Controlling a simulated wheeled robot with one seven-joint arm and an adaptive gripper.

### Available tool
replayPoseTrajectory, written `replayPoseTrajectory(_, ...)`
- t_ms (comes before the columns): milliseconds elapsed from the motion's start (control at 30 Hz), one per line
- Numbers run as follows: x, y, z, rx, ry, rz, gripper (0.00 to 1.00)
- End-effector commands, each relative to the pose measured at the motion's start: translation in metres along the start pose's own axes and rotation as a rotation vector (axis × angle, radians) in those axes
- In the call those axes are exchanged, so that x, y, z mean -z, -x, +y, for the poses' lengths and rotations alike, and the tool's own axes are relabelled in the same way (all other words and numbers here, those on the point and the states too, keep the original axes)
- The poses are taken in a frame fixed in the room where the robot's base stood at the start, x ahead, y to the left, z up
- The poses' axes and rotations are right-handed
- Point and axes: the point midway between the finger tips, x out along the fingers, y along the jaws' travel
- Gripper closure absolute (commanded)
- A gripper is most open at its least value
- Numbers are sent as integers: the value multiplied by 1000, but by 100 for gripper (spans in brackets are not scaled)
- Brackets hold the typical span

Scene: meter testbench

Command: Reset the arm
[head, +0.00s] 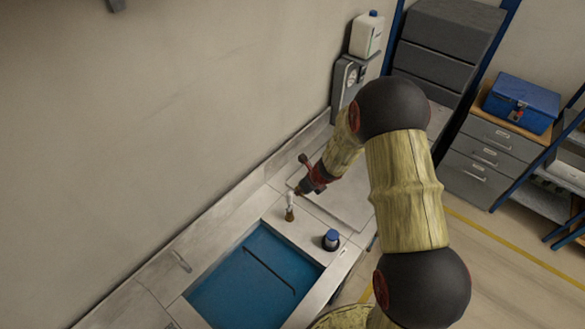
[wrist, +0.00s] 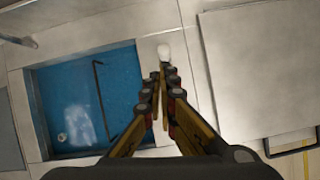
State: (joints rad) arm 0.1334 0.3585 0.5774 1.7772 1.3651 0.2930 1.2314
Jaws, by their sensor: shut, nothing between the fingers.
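My gripper (head: 301,191) hangs over the bench at the end of my bent arm. It also shows in the wrist view (wrist: 161,74), where its two fingers come together at the tips with nothing between them. A small white-topped item with a brownish lower part (head: 290,201) is close to the fingertips in the head view. Its white top (wrist: 163,50) appears just beyond the fingertips in the wrist view. I cannot tell whether the fingers touch it.
A blue-floored basin (head: 235,283) with a dark bent rod is set in the pale bench. A blue-capped dark bottle (head: 331,240) stands beside it. A flat pale panel (wrist: 255,75) lies to the right. A wall unit (head: 347,80), drawers and a blue toolbox (head: 522,101) are behind.

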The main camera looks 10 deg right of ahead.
Motion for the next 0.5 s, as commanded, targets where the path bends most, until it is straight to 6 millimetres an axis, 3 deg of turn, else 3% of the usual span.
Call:
replayPoseTrajectory(267, 0, 0, 0, -1, 34, -1, 100)
replayPoseTrajectory(400, 0, 0, 13, -46, 199, -6, 100)
replayPoseTrajectory(500, 19, 2, 38, -126, 412, 10, 100)
